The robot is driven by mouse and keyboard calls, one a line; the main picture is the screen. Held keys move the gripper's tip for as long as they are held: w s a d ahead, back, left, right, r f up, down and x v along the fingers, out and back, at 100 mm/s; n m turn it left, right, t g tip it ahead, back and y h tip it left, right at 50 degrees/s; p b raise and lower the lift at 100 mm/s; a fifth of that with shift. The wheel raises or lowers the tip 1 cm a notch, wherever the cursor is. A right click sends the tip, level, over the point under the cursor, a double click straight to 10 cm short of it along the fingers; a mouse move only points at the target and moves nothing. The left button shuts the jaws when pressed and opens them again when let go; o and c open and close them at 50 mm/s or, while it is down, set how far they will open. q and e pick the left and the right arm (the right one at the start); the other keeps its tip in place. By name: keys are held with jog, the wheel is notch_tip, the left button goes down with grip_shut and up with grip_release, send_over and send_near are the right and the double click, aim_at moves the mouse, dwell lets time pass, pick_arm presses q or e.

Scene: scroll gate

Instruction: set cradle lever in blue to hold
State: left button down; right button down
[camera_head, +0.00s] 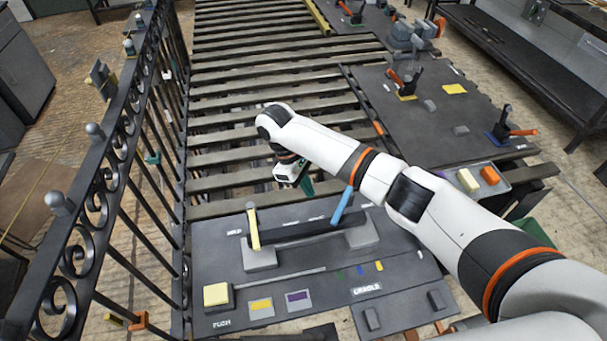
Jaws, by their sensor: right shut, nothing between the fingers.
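The dark cradle panel (350,272) lies at the bottom centre, with a label reading CRADLE. A blue lever (343,206) stands in the right part of its black slotted bar, leaning up to the right. A yellow lever (253,229) stands at the left end of the bar, beside a small label that seems to read HOLD (234,232). Other labels along the bar are too small to read. My right gripper (303,184) is shut and empty, above the slats behind the bar, left of the blue lever and apart from it. My left gripper is not in view.
A black scrolled railing (105,190) runs along the left. A yellow push block (216,294) and two coloured plates sit at the panel's front. Another dark panel (430,115) with levers lies at the upper right. My right arm crosses the panel's right side.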

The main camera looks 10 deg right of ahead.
aim_at(342, 205)
jog(key=p+x, duration=0.1)
jog(key=x, duration=0.2)
jog(key=shift+d+f, duration=0.2)
jog(key=shift+f, duration=0.1)
jog(key=shift+s+d+r+p, duration=0.1)
jog(key=shift+s+d+p, duration=0.9)
jog(key=shift+d+p, duration=0.25)
jog(key=shift+s+d, duration=0.2)
jog(key=shift+d, duration=0.15)
jog(key=shift+f, duration=0.2)
